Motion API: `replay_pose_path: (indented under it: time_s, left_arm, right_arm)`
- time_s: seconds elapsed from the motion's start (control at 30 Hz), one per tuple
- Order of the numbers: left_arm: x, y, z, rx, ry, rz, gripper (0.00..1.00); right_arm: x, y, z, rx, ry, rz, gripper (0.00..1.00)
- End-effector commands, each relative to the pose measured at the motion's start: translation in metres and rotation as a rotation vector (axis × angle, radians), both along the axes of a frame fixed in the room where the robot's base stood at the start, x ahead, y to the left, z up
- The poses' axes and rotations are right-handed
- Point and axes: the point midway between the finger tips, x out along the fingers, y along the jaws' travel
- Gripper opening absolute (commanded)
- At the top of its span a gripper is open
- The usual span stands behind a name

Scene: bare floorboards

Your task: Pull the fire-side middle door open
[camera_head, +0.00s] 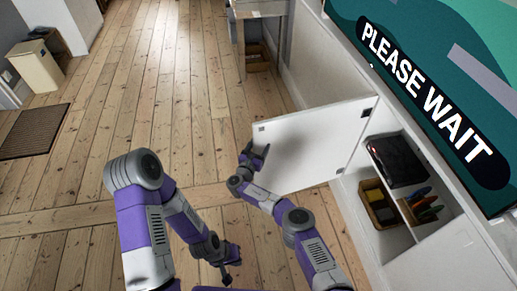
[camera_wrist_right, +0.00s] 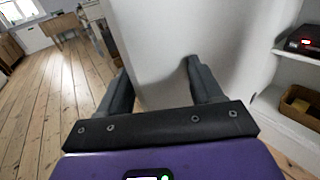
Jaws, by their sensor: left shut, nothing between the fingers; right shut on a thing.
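The white cabinet door (camera_head: 315,140) stands swung out from the white cabinet below a large screen, with the compartment beside it exposed. My right gripper (camera_head: 254,157) is at the door's outer end, shut on the door. In the right wrist view the door (camera_wrist_right: 150,45) runs between the two dark fingers of the right gripper (camera_wrist_right: 160,88). My left gripper (camera_head: 231,271) is lower in the head view, shut and empty above the floorboards, apart from the door.
The open compartment holds a black device (camera_head: 398,160) with a red light, a wooden box (camera_head: 378,206) and several coloured items (camera_head: 424,204). The screen (camera_head: 440,75) reads "PLEASE WAIT". A small wooden table (camera_head: 258,62) stands at the back.

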Motion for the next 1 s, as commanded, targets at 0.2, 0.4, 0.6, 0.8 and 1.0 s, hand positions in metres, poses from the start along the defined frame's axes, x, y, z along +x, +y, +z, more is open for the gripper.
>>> replay_pose_path:
  time_s: [0.2,0.4,0.6,0.8,1.0]
  left_arm:
    - [0.000,0.000,0.000,0.000,0.000,0.000,0.00]
    - [0.000,0.000,0.000,0.000,0.000,0.000,0.00]
    - [0.000,0.000,0.007,0.000,0.000,0.000,0.00]
    - [0.000,0.000,0.022,0.000,0.000,0.000,0.00]
    - [0.000,0.000,0.028,0.000,0.000,0.000,0.00]
  right_arm:
    - [0.005,-0.018,0.004,-0.008,-0.009,-0.038,0.11]
    - [0.005,-0.018,0.004,-0.008,-0.009,-0.039,0.47]
    - [-0.002,-0.014,0.004,-0.007,-0.006,-0.036,0.46]
    - [-0.030,0.003,0.005,-0.006,-0.006,-0.020,0.45]
    - [-0.057,0.018,0.004,-0.007,-0.006,-0.009,0.45]
